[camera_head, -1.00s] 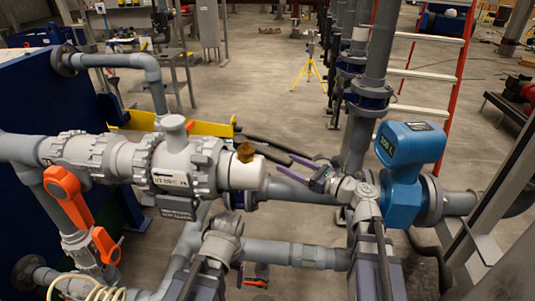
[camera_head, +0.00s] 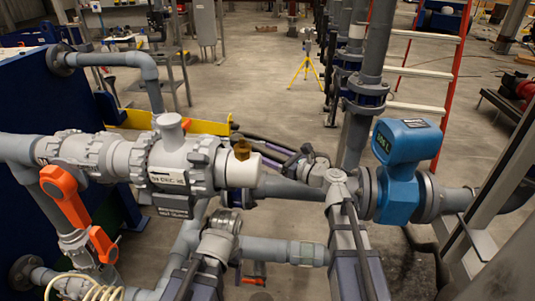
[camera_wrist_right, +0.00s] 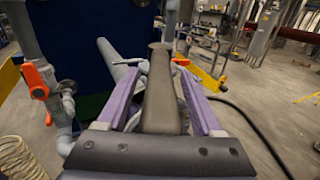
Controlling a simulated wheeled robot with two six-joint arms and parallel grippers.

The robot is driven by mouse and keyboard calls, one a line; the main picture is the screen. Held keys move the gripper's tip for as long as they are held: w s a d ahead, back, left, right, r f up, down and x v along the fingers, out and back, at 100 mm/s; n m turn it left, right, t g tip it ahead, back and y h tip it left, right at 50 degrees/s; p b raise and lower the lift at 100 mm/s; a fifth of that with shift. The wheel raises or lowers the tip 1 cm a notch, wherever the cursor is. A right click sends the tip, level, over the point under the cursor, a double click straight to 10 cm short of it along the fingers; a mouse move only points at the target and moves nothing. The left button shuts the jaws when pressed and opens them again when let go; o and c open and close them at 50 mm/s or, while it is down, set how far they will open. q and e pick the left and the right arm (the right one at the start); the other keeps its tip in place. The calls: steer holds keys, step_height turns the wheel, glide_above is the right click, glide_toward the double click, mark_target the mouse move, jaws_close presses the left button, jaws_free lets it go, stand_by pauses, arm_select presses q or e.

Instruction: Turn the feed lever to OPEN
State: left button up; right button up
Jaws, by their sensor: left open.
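Two orange levers, an upper one (camera_head: 64,195) and a lower one (camera_head: 103,245), sit on the grey pipework at the left of the head view. An orange lever (camera_wrist_right: 36,80) also shows at the left of the right wrist view. I cannot tell which is the feed lever. My right gripper (camera_head: 268,155) is beside the capped end of the large grey valve body (camera_head: 170,155), right of the levers. Its purple fingers (camera_wrist_right: 163,100) stand apart, with a dark grey bar or pipe visible between them; contact is unclear. My left arm shows at the bottom, its gripper hidden.
A blue meter (camera_head: 401,165) stands on the pipe right of my right arm. A blue panel (camera_head: 45,90) borders the left, and a yellow rail (camera_head: 205,126) runs behind the valve body. A yellow tripod (camera_head: 306,68) and red ladder (camera_head: 455,80) stand further back.

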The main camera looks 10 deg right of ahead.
jaws_close()
stand_by(0.3)
stand_by(1.0)
